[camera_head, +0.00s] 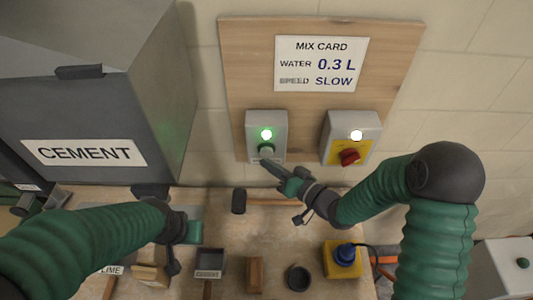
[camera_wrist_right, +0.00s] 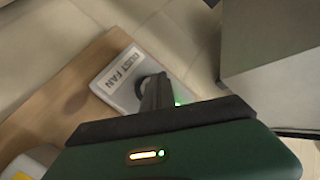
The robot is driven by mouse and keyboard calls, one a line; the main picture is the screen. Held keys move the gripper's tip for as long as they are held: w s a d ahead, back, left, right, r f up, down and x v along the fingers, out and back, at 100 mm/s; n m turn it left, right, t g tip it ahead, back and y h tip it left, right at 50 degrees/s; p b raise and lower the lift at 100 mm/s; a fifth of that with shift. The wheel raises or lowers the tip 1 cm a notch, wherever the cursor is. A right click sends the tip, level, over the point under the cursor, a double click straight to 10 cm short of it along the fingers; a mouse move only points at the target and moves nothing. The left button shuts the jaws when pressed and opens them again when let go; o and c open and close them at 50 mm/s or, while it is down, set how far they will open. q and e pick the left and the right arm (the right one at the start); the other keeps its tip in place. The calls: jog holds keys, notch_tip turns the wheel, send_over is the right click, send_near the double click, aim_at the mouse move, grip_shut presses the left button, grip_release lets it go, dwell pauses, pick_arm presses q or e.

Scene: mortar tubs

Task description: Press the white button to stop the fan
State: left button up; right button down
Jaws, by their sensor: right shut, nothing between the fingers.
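A grey switch box (camera_head: 280,122) on the wooden board carries a lit green lamp (camera_head: 266,134) and a round button (camera_head: 266,149) below it.
A second box (camera_head: 351,130) with a white lamp and red knob (camera_head: 348,157) is to the right. The grey cement bin (camera_head: 80,110) stands left.

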jog(key=shift+w, duration=0.3)
jog(key=shift+w+r, duration=0.1)
jog(key=shift+w, duration=0.45)
dwell(0.8)
jog(key=shift+s, duration=0.9)
jog(key=shift+s, duration=2.55)
